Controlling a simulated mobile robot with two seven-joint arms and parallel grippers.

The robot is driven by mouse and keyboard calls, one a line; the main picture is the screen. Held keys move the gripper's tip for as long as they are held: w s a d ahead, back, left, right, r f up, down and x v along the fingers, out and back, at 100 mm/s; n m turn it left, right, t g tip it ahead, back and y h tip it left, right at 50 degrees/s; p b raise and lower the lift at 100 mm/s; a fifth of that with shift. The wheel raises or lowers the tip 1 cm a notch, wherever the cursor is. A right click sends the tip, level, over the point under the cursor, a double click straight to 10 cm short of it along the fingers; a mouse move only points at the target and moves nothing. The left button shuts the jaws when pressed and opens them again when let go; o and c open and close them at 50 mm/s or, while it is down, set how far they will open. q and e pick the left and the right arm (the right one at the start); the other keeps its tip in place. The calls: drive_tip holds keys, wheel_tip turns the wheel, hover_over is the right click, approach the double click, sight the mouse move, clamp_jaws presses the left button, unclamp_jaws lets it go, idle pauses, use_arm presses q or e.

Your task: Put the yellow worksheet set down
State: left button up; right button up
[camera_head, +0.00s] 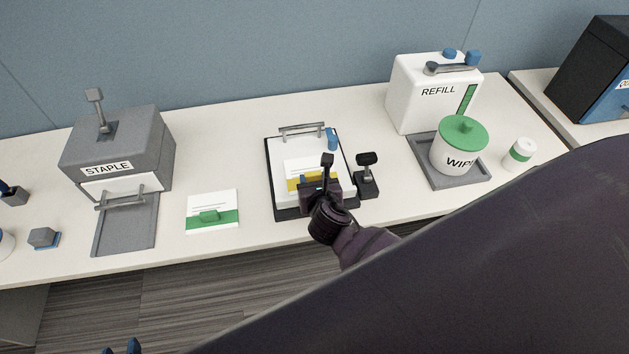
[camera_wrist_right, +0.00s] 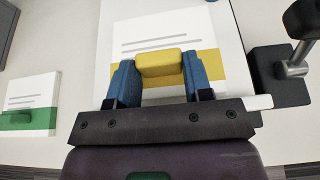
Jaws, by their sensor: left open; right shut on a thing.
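The yellow worksheet set (camera_head: 302,166) is a white sheet with grey lines, a yellow band and a raised yellow tab. It is over the white board with a dark frame (camera_head: 277,190); I cannot tell whether it touches the board. My right gripper (camera_head: 315,183) is shut on the yellow tab. In the right wrist view the blue fingers of the right gripper (camera_wrist_right: 160,72) press the tab (camera_wrist_right: 160,63) from both sides. My left gripper (camera_head: 121,347) shows only its blue fingertips at the bottom edge, open and apart from everything.
A green worksheet set (camera_head: 212,200) lies left of the board. The grey STAPLE machine (camera_head: 118,150) stands further left. A black stamp-like tool (camera_head: 367,177) stands close right of the board. The REFILL box (camera_head: 420,108) and WIPE tub (camera_head: 458,148) are at right.

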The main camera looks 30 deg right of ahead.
drive_tip(key=o, duration=1)
drive_tip(key=shift+c, duration=0.2)
drive_tip(key=shift+r, duration=0.1)
drive_tip(key=v, duration=1.2)
drive_tip(key=shift+p, duration=0.35)
drive_tip(key=s+d+f+m+y, duration=0.1)
drive_tip(key=s+d+f+m, duration=0.2)
drive_tip(key=m, duration=1.3)
drive_tip(key=s+d+f+m+g+y, duration=0.1)
drive_tip(key=s+d+f+m, duration=0.3)
drive_tip(key=m, duration=1.2)
drive_tip(key=shift+d+f+y, duration=0.45)
drive_tip(key=shift+y, duration=0.25)
